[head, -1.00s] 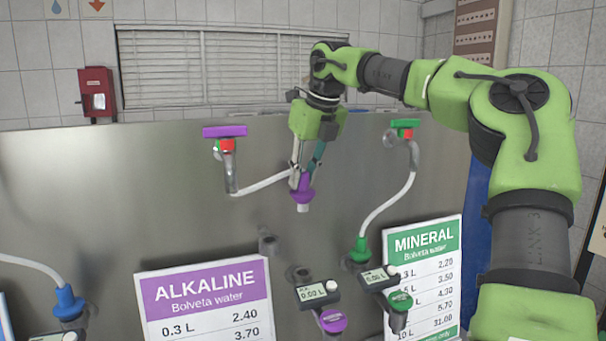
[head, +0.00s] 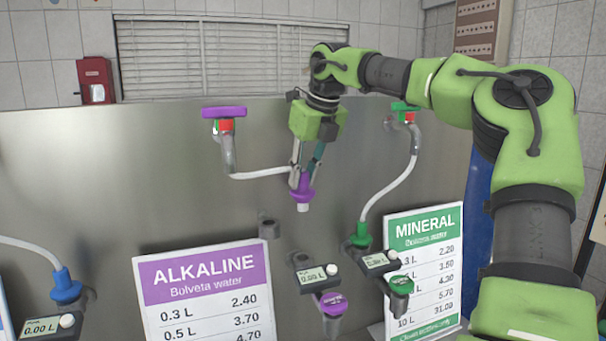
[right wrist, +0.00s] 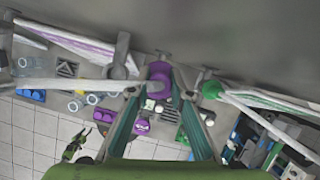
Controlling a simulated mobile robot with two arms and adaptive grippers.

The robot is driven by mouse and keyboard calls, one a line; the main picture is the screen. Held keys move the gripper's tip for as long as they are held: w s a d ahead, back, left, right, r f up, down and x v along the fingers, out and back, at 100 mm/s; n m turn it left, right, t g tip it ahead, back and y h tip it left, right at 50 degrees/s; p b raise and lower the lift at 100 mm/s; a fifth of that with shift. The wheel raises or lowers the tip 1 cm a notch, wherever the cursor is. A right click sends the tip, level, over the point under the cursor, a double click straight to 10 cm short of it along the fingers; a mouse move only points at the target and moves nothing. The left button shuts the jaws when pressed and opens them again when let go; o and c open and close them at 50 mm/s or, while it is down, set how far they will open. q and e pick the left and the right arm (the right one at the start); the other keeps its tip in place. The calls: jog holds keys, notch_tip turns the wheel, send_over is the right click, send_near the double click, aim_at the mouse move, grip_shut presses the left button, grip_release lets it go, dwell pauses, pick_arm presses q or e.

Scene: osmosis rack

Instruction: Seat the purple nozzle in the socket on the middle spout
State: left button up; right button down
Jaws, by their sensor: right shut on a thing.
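My right gripper (head: 303,183) is shut on the purple nozzle (head: 304,194), which hangs pale tip down in front of the steel panel. A white hose runs from the nozzle to the purple-handled valve (head: 224,113). The middle spout's dark socket (head: 299,259) is below the nozzle, beside a meter (head: 318,277) and above a purple knob (head: 333,302); a clear gap separates nozzle and socket. The right wrist view shows the nozzle (right wrist: 160,78) between the fingers. My left gripper (right wrist: 86,136) is small at that view's lower left; its opening is unclear.
A grey stub (head: 268,226) sticks out left of the socket. The green nozzle (head: 361,236) with its hose stands at right, the blue nozzle (head: 66,287) at left. The alkaline sign (head: 205,290) and mineral sign (head: 424,262) flank the middle spout.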

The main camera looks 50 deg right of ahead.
aim_at(306, 210)
jog(key=shift+f+b, duration=3.65)
jog(key=shift+f, duration=1.75)
jog(key=shift+f, duration=0.45)
jog(key=shift+f+b, duration=0.85)
jog(key=shift+f, duration=0.15)
jog(key=shift+f, duration=0.1)
jog(key=shift+f, duration=0.35)
